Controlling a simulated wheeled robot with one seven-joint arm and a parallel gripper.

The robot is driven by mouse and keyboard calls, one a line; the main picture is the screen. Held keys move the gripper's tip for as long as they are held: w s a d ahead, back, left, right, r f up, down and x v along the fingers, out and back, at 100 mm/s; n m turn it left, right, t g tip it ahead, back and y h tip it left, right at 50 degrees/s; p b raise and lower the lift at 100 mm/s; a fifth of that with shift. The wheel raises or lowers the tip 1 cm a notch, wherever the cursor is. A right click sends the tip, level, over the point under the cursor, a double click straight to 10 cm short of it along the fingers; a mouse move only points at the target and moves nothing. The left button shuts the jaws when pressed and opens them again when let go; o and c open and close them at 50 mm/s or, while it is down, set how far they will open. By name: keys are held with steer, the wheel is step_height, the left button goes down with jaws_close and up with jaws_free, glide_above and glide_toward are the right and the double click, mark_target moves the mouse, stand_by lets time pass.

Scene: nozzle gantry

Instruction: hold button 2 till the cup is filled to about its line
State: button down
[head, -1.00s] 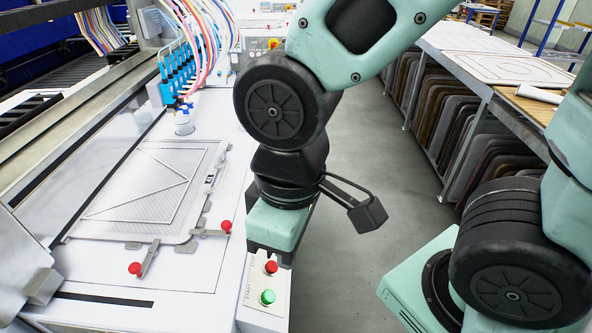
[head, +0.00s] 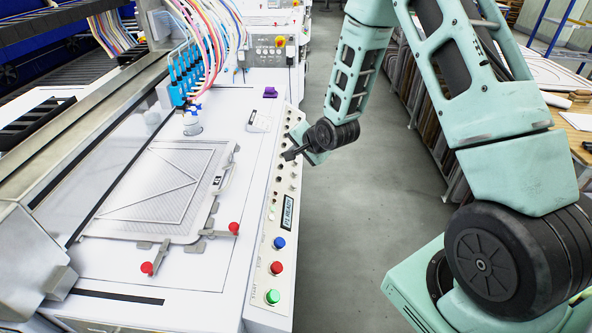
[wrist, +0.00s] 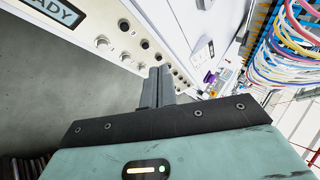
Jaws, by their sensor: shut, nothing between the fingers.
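A small whitish cup (head: 192,125) stands on the white bed beneath the row of blue nozzles (head: 183,78) in the head view. Its line and fill level are too small to tell. The control panel (head: 262,255) runs along the machine's right edge, with a row of small round buttons (wrist: 103,42) and a display (head: 287,213) ending in "READY". I cannot read which button is number 2. My gripper (head: 289,154) is over the far part of this row. In the wrist view my gripper (wrist: 157,72) is shut and empty, its tips near the panel; contact cannot be told.
Blue (head: 279,243), red (head: 276,268) and green (head: 272,297) buttons sit at the panel's near end. A framed screen (head: 160,190) with red-knobbed clamps lies on the bed. A purple object (head: 270,92) lies beyond the panel.

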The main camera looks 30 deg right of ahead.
mark_target(295, 173)
steer(key=d+f+m+t+h, duration=0.1)
steer(key=d+f+m+t, duration=0.1)
steer(key=d, duration=0.7)
steer(key=f+m, duration=0.1)
steer(key=m, duration=0.1)
steer(key=shift+w+d+f+m, duration=0.3)
steer(key=shift+w+f+m, duration=0.1)
steer(key=shift+f, duration=0.15)
steer(key=w+a+f+b, duration=0.3)
steer(key=a+f+b, duration=0.1)
steer(key=f, duration=0.3)
steer(key=shift+a+b, duration=0.15)
steer(key=shift+b, duration=0.35)
stand_by(0.8)
steer(key=shift+a+f+b, duration=0.2)
steer(key=shift+f+b, duration=0.1)
steer(key=shift+b, duration=0.1)
steer(key=shift+w+a+f+b, duration=0.2)
steer(key=shift+a+f+b, duration=0.05)
steer(key=shift+f+b, duration=0.2)
stand_by(3.5)
